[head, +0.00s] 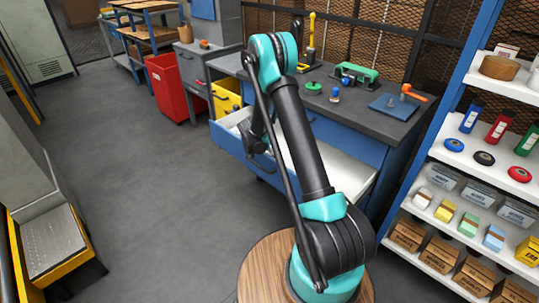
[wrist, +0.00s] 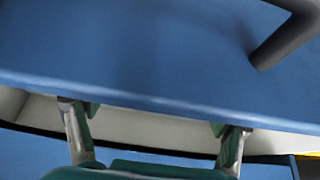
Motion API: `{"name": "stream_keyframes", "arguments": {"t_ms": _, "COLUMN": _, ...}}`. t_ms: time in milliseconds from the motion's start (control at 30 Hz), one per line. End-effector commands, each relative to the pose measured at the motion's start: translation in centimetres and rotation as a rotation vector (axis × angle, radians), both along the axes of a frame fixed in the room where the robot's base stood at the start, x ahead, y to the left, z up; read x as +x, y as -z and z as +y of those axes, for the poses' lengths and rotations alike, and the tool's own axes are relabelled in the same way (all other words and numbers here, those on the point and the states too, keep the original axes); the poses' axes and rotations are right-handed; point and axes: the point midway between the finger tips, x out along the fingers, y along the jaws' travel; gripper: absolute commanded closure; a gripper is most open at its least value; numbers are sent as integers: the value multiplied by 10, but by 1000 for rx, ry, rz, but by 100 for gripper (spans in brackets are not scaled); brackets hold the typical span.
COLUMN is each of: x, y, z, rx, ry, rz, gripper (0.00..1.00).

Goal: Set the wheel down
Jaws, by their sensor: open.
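My gripper (wrist: 155,118) is open in the wrist view, its two fingers spread with nothing held between them. It is close to the blue front (wrist: 130,60) of a drawer, with the pale drawer inside showing behind the fingertips. In the head view my gripper (head: 258,140) is low over the open drawer, partly hidden by my arm. A small green disc (head: 313,87) lies flat on the grey bench top (head: 385,125), apart from my gripper. I cannot tell for certain whether it is the wheel. No wheel shows in the wrist view.
The pulled-out white drawer (head: 345,181) juts from the blue bench. A green-topped tool (head: 357,74), a blue-capped item (head: 335,95) and an orange-handled tool (head: 413,93) on a blue plate stand on the bench. A loaded shelf (head: 470,190) is at right. A red bin (head: 168,88) stands left; the floor there is clear.

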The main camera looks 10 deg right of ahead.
Motion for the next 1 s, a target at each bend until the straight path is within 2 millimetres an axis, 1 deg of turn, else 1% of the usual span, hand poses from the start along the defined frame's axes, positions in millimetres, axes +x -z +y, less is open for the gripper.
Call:
{"name": "stream_keyframes", "arguments": {"t_ms": 133, "x": 0, "y": -7, "z": 0, "rx": 0, "ry": 0, "rz": 0, "gripper": 19}}
{"name": "stream_keyframes", "arguments": {"t_ms": 267, "x": -4, "y": -24, "z": 6, "rx": 0, "ry": -2, "rz": 0, "gripper": 19}}
{"name": "stream_keyframes", "arguments": {"t_ms": 500, "x": -19, "y": -66, "z": 25, "rx": 0, "ry": -2, "rz": 0, "gripper": 19}}
{"name": "stream_keyframes", "arguments": {"t_ms": 700, "x": -29, "y": -96, "z": 40, "rx": 0, "ry": -1, "rz": 0, "gripper": 19}}
{"name": "stream_keyframes", "arguments": {"t_ms": 900, "x": -34, "y": -113, "z": 47, "rx": 0, "ry": -1, "rz": 0, "gripper": 19}}
{"name": "stream_keyframes", "arguments": {"t_ms": 1000, "x": -38, "y": -119, "z": 46, "rx": 1, "ry": -10, "rz": 5, "gripper": 19}}
